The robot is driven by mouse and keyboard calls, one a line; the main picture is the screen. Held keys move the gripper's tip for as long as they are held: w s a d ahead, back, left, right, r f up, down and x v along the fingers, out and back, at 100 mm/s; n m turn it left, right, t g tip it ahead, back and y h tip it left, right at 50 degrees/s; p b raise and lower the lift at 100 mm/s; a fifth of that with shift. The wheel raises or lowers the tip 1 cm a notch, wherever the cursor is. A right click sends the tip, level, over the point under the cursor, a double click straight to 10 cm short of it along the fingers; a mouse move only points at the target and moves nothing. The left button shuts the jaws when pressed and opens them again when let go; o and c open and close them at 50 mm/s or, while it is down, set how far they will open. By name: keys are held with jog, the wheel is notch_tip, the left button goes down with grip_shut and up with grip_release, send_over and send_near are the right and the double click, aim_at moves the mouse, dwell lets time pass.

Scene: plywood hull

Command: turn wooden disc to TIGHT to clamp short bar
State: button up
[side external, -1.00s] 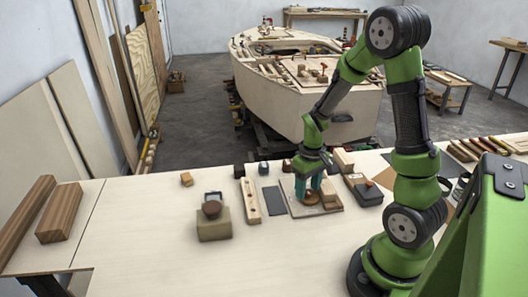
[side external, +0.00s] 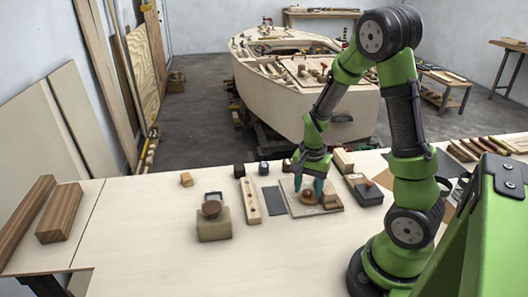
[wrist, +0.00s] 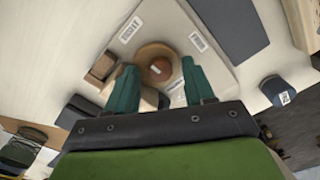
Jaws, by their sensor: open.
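The round wooden disc (side external: 306,197) sits on a pale square board (side external: 302,212). In the wrist view the disc (wrist: 146,54) has a darker round centre with a small pale mark. White labels lie on the board around it; their words are too small to read for certain. My gripper (side external: 309,186) is above the disc. In the wrist view its teal fingers (wrist: 159,66) are spread, one to each side of the disc, holding nothing. A brown wooden block (wrist: 103,66) stands beside the disc. I cannot tell which piece is the short bar.
A dark grey flat pad (side external: 273,201) and a light wooden strip with holes (side external: 250,201) lie left of the board. A dark box (side external: 366,190) is to its right. A block with a round top (side external: 213,224) stands further left. The bench front is clear.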

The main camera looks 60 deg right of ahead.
aim_at(305, 192)
jog(key=m, duration=0.4)
jog(key=shift+m, duration=0.4)
jog(key=m, duration=0.4)
jog(key=shift+w+r+m, duration=0.15)
jog(key=shift+r+m, duration=0.2)
jog(key=shift+m, duration=0.35)
notch_tip(305, 192, up, 16)
jog(key=s+a+r+n+t+y, duration=0.1)
jog(key=a+r+n+t, duration=0.1)
jog(key=a+n, duration=0.45)
jog(key=s+a+r+n+t, duration=0.1)
jog(key=s+a+n+t, duration=0.15)
jog(key=a+n, duration=0.45)
jog(key=a+r+n+t+y, duration=0.1)
jog(key=a+r+n+t, duration=0.15)
jog(key=a+n, duration=0.45)
jog(key=shift+m+g, duration=0.4)
jog(key=shift+m, duration=0.55)
jog(key=shift+w+d+r, duration=0.25)
jog(key=shift+w+d, duration=0.7)
jog(key=shift+d, duration=0.05)
jog(key=shift+w+d+r, duration=0.25)
jog(key=shift+w+d, duration=0.7)
